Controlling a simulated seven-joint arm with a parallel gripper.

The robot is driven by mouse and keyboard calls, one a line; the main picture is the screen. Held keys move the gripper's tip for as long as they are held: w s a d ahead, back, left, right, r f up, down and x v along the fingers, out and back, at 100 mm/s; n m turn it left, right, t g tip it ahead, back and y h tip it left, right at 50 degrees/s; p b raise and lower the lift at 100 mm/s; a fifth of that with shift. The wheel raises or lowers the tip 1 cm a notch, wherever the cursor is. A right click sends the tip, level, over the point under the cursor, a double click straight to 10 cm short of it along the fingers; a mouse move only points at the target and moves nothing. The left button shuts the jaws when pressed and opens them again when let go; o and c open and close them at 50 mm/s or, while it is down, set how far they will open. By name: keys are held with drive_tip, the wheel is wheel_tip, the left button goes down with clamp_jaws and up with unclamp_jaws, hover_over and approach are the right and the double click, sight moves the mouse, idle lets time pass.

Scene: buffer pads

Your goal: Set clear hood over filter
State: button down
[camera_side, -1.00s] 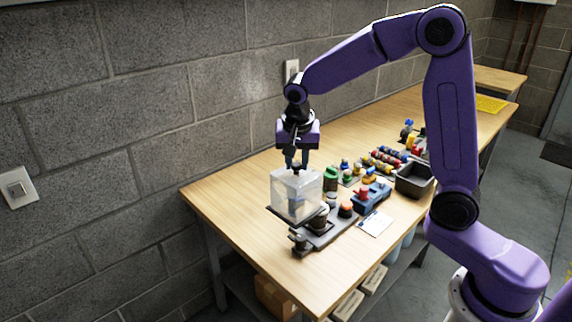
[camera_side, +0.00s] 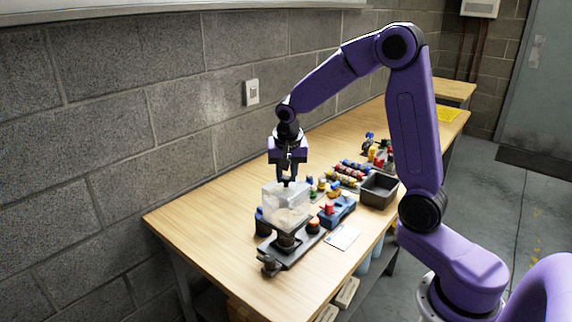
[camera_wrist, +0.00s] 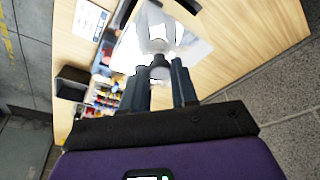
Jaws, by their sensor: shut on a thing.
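The clear hood (camera_side: 286,200) is a see-through box in the side view, upright below my gripper (camera_side: 287,180). My gripper is shut on the hood's top knob, which shows between the fingers in the wrist view (camera_wrist: 159,68). The hood's clear walls (camera_wrist: 152,28) extend beyond the knob there. In the side view the hood overlaps the back of a dark fixture (camera_side: 275,262) with round knobs. I cannot tell whether it touches the fixture. The filter cannot be made out clearly behind the hood's cloudy walls. A dark blue part (camera_side: 262,222) stands just left of the hood.
A blue block with a red top (camera_side: 334,212) and a white card (camera_side: 343,237) lie to the right. A dark open bin (camera_side: 380,189) and several small coloured parts stand farther back. The wooden bench (camera_side: 190,220) is bare at left; a block wall runs behind.

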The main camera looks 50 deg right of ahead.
sight(286, 202)
drive_tip(key=shift+f, duration=4.75)
drive_tip(key=c, duration=0.8)
unclamp_jaws()
drive_tip(key=shift+r, duration=0.1)
drive_tip(key=v, duration=1.7)
drive_tip(key=s+a+f+n+y, duration=0.2)
drive_tip(key=s+a+n, duration=0.6)
drive_tip(key=s+n, duration=0.25)
drive_tip(key=s+f+n, duration=0.1)
drive_tip(key=s+n, duration=0.2)
drive_tip(key=s, duration=0.3)
drive_tip(key=s+f+n+g, duration=0.1)
drive_tip(key=s+n, duration=0.3)
drive_tip(key=s, duration=0.1)
drive_tip(key=s+f+n+g, duration=0.1)
drive_tip(key=s+n, duration=0.3)
drive_tip(key=s, duration=0.2)
drive_tip(key=shift+s+a+f+y, duration=0.15)
drive_tip(key=shift+s+a+y, duration=0.15)
drive_tip(key=shift+a, duration=0.05)
